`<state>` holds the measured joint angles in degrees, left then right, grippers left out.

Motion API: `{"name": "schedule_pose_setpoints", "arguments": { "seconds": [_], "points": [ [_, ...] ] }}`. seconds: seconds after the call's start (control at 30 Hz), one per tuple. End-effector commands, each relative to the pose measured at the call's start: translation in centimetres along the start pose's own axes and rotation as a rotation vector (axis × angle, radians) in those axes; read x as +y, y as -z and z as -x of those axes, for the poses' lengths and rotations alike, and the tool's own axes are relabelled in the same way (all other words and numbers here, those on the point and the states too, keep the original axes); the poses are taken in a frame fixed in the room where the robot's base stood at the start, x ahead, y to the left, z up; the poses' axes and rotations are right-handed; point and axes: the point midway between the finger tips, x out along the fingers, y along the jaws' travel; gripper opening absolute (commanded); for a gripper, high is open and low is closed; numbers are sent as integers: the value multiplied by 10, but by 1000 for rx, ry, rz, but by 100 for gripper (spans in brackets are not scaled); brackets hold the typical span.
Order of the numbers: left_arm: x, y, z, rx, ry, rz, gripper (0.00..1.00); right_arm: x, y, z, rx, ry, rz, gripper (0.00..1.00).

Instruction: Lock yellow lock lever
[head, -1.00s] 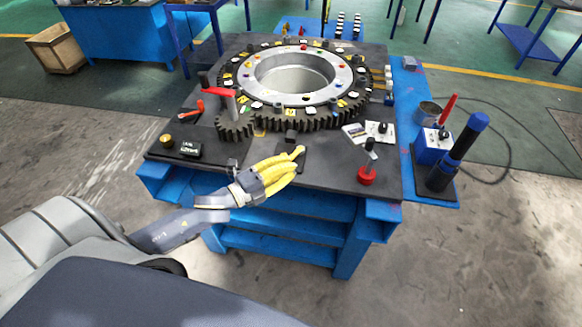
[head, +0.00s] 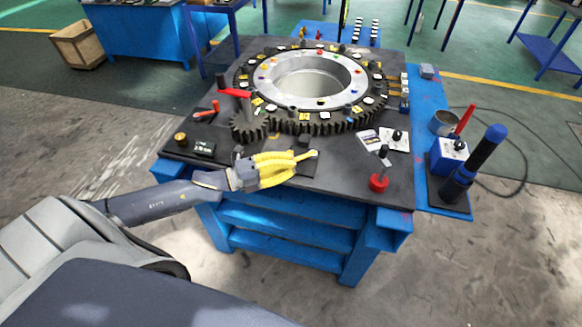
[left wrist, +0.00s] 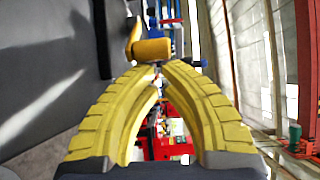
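My left gripper (head: 300,165) reaches over the front edge of the dark table top, its yellow ribbed fingers pointing right. In the left wrist view its fingers (left wrist: 160,68) curve together and their tips nearly meet, with nothing clearly held between them. A small yellow piece, which looks like the yellow lock lever (head: 313,154), shows just past the fingertips in the head view. In the left wrist view a rounded yellow lever end (left wrist: 152,48) sits just beyond the tips; I cannot tell whether they touch. My right gripper is not in view.
A large dark gear ring (head: 310,85) fills the table's middle, with a red-handled lever (head: 235,93) at its left. A red knob (head: 379,182) stands to the right of the gripper. A blue-topped black cylinder (head: 475,160) stands on the blue side shelf (head: 425,185).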

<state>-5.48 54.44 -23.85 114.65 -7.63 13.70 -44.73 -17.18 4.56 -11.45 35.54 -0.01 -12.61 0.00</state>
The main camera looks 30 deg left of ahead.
Motion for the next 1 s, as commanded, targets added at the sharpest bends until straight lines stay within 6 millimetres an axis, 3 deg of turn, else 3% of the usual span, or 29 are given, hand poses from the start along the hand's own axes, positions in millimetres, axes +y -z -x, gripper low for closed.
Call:
{"name": "schedule_pose_setpoints", "arguments": {
  "seconds": [0.4,1.0],
  "points": [
    [0,-14,5,-1,0,0,0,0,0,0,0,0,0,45],
    [0,-14,5,0,0,0,0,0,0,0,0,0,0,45]
  ]
}}
